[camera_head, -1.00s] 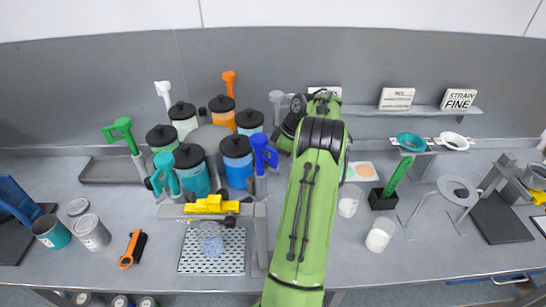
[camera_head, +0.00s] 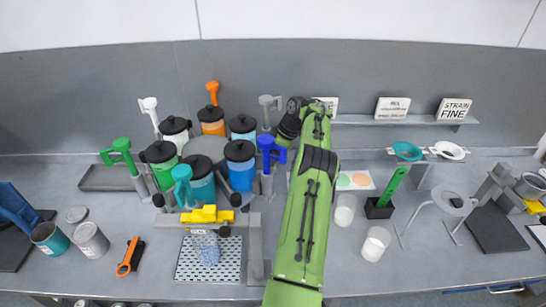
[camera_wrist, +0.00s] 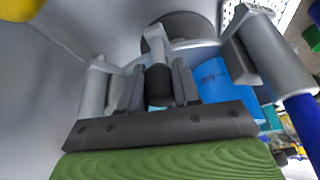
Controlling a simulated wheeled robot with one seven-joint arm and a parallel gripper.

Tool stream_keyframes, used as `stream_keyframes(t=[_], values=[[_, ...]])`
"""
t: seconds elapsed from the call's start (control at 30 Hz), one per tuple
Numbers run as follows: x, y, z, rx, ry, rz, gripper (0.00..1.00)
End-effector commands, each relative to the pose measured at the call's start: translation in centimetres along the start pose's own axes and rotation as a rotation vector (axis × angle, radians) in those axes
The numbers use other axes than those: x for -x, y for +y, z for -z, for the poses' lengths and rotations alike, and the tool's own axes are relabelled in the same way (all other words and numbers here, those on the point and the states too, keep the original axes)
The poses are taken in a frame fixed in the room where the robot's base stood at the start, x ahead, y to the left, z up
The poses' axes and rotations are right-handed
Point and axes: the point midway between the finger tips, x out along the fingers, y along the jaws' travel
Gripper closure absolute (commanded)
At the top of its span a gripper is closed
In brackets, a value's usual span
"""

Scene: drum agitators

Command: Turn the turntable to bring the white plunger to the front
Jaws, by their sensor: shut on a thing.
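The white plunger (camera_head: 149,106) stands upright at the back left of the turntable (camera_head: 205,146), beside a white black-lidded jar (camera_head: 174,127). The orange plunger (camera_head: 212,89) is at the back, the grey plunger (camera_head: 270,102) at the back right, the blue plunger (camera_head: 271,147) at the right, the teal plunger (camera_head: 183,178) at the front and the green plunger (camera_head: 121,146) at the left. In the wrist view my gripper (camera_wrist: 158,88) is shut on a black knob (camera_wrist: 158,80) near the turntable's rim. My arm hides the gripper in the head view.
A yellow block (camera_head: 207,214) sits on a grey stand before the turntable, above a perforated plate (camera_head: 190,265). Two white cups (camera_head: 376,243) stand right of my arm. A wall shelf (camera_head: 370,118) holds signs. An orange-handled tool (camera_head: 128,257) lies at left.

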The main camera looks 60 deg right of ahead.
Motion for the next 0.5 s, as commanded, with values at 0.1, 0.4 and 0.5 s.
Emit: stream_keyframes(t=[0.1, 0.4, 0.5], values=[[-0.03, 0.07, -0.32, -0.009, -0.003, -0.001, 1.0], [-0.04, 0.04, -0.23, -0.006, -0.002, -0.001, 0.44], [-0.03, 0.02, -0.16, -0.004, -0.002, -0.001, 0.43]])
